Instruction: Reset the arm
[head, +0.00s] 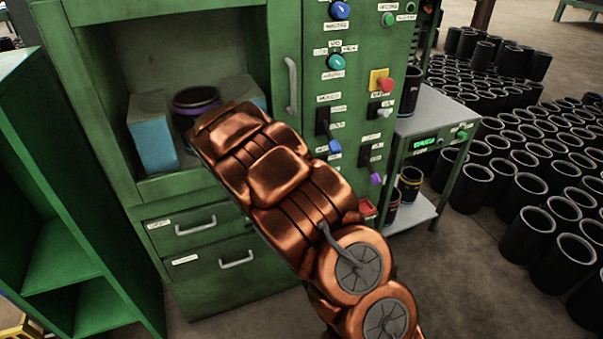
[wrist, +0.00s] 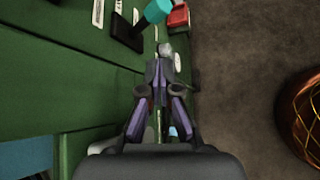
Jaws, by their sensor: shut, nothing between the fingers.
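My copper arm reaches from the lower right up across the green machine front in the head view. My gripper is hidden behind the arm there. In the wrist view my gripper (wrist: 160,76) points along the green machine front, with its fingers together and nothing between them. A lever with a teal handle (wrist: 157,11) and a red part (wrist: 178,16) are on the panel beyond the fingertips. A black sleeve with a purple band (head: 196,101) stands in the machine's recess between two blue-grey blocks, partly covered by my arm.
The green machine (head: 285,25) has buttons, levers and two drawers (head: 237,258). A side stand (head: 433,108) holds sleeves on its top and lower shelf. Many black sleeves (head: 530,222) stand on the floor at right. An open green shelf (head: 65,255) is at left.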

